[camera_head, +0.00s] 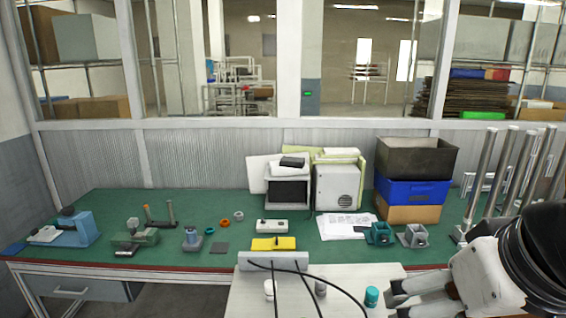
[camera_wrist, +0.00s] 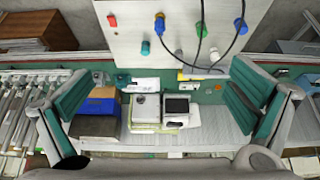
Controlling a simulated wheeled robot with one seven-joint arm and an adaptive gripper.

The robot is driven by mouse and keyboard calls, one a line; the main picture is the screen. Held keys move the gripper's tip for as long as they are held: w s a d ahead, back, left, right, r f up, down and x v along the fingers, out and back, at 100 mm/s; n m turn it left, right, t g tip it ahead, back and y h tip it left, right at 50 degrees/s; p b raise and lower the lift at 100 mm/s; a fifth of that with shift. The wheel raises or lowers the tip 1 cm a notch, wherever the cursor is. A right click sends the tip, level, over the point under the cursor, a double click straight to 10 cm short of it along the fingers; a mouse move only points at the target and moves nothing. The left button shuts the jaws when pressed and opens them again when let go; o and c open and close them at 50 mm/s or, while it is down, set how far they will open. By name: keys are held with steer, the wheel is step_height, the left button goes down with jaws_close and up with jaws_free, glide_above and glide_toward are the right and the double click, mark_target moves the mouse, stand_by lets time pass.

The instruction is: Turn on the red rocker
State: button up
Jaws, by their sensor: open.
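I cannot make out a red rocker for certain in either view. On the green bench (camera_head: 160,200), a small white box (camera_head: 271,226) with dark spots on top lies behind a flat yellow box (camera_head: 273,243) with a dark part on top. Both boxes look small, and no switch on them is clear. The yellow box also shows near the middle of the wrist view (camera_wrist: 190,76). My gripper (camera_head: 393,293) is at the lower right, in front of the bench and right of both boxes. Its teal-padded fingers are wide apart in the wrist view, with nothing held.
A pale panel (camera_head: 245,300) with a grey bar, black cables and small bottle-like parts stands in front of the bench. In the wrist view a red knob (camera_wrist: 112,20) shows on it. Stacked bins (camera_head: 412,190) and metal posts (camera_head: 487,180) stand at the right.

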steer(key=shift+c, duration=0.2)
steer(key=shift+w+d, duration=0.1)
steer(key=shift+w, duration=0.1)
steer(key=c, duration=0.9)
steer(key=shift+w+d+n, duration=0.1)
steer(key=shift+w+n, duration=0.2)
steer(key=shift+w, duration=0.05)
steer(key=c, duration=0.5)
steer(key=w+n, duration=0.1)
steer(key=w+d+g, duration=0.1)
steer(key=w+f+n, duration=0.1)
steer(key=shift+w+d+n+b, duration=0.3)
steer(key=shift+w+b, duration=0.1)
jaws_close()
steer(key=w+d+f+n+g+b, duration=0.3)
steer(key=w+d+f+n+g, duration=0.3)
steer(key=w+d+f+n, duration=0.8)
step_height(320, 180, down, 4)
steer(key=w, duration=0.2)
steer(key=shift+w+r+n+g, duration=0.2)
steer(key=shift+w+n+g, duration=0.1)
steer(key=shift+w+n, duration=0.1)
